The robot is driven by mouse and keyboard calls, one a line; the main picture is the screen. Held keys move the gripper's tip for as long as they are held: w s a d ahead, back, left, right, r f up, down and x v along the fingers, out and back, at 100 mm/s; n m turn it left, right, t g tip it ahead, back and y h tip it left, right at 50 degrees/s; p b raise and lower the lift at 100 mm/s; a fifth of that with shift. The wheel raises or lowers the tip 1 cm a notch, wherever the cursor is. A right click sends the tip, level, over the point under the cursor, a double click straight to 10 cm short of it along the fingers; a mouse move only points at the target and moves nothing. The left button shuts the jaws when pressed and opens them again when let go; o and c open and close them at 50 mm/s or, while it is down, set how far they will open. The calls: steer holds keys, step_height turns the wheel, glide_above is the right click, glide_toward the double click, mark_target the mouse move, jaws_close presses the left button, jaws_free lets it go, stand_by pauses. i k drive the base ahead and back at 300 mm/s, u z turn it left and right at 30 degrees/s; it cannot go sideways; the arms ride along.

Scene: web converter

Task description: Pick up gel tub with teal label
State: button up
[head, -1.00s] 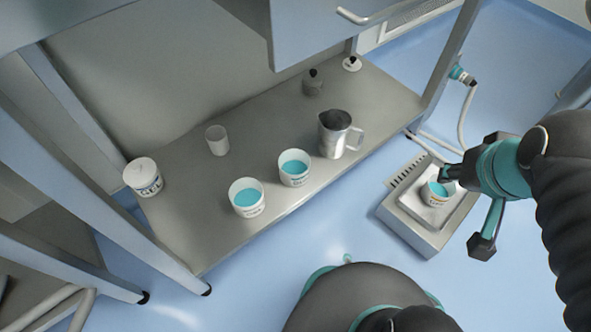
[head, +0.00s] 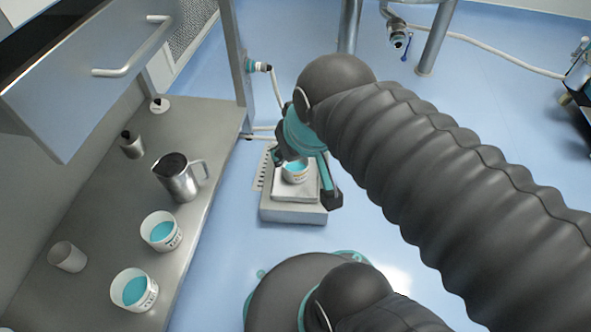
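Two open white tubs of teal gel stand on the steel bench, a nearer one (head: 134,290) and a farther one (head: 161,231). Each has small print on its side, but the label colours are too small to tell. Another white tub with teal gel (head: 295,171) sits on the scale at the bench's right. My gripper (head: 306,177) is above the scale, its dark fingers spread wide, one on the left of this tub and one on its right. It looks open and empty. Whether a finger touches the tub cannot be told.
The scale (head: 292,213) stands low beside the steel bench (head: 98,240). A drawer handle (head: 130,58) juts out above.

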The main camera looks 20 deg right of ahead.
mark_target(161, 230)
steer(key=z, duration=1.8)
steer(key=k, duration=1.25)
steer(key=u, duration=1.8)
